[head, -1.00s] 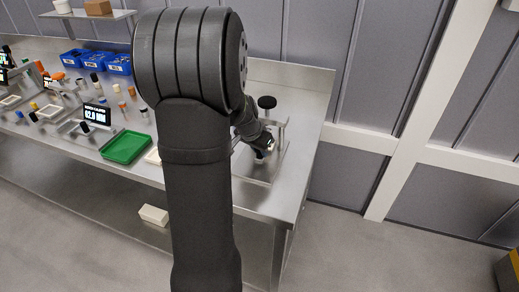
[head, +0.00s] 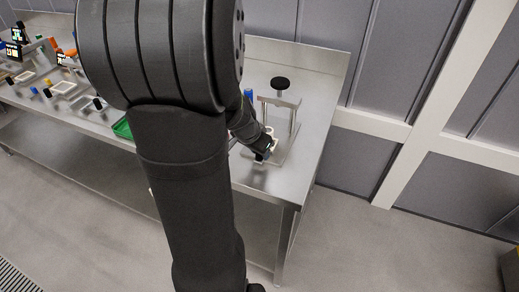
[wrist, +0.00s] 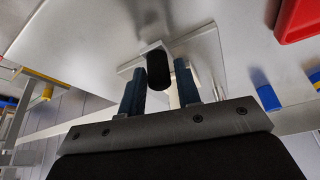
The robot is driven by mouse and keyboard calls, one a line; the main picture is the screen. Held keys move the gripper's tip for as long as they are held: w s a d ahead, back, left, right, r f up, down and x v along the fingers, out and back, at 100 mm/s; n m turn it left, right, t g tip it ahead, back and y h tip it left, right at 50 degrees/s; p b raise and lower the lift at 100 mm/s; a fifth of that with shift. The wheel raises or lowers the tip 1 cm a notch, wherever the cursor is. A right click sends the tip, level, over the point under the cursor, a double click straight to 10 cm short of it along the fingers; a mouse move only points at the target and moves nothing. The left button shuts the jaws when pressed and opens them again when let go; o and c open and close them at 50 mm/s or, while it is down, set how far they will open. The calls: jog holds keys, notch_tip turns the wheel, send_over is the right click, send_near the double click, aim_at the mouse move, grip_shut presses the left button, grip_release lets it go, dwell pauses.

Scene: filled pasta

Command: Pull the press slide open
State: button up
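The press (head: 281,104) stands near the right end of the steel bench in the head view. It has a black round knob (head: 280,84) on top, metal posts and a flat base plate. My gripper (head: 268,146) is low at its front, by a pale part of the press. In the wrist view, a black rounded handle (wrist: 158,70) on a pale slide block (wrist: 152,48) sits between the two dark blue fingers of my gripper (wrist: 159,70). The fingers are very close to its sides. I cannot tell whether they touch it. My arm hides the bench left of the press.
The steel bench (head: 312,140) is bare right of the press and ends there. A blue object (head: 248,94) stands behind my arm. A green tray (head: 122,129) is partly hidden by my arm. The wrist view shows a red tray (wrist: 298,20) and a blue cylinder (wrist: 268,97).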

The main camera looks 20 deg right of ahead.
jog(key=shift+o, duration=0.9)
jog(key=v, duration=1.7)
jog(key=shift+r, duration=0.25)
jog(key=shift+w+f, duration=0.1)
jog(key=shift+f, duration=0.05)
jog(key=x, duration=1.7)
jog(key=shift+f, duration=0.15)
jog(key=v, duration=1.7)
jog(key=shift+r, duration=0.25)
jog(key=shift+f, duration=0.1)
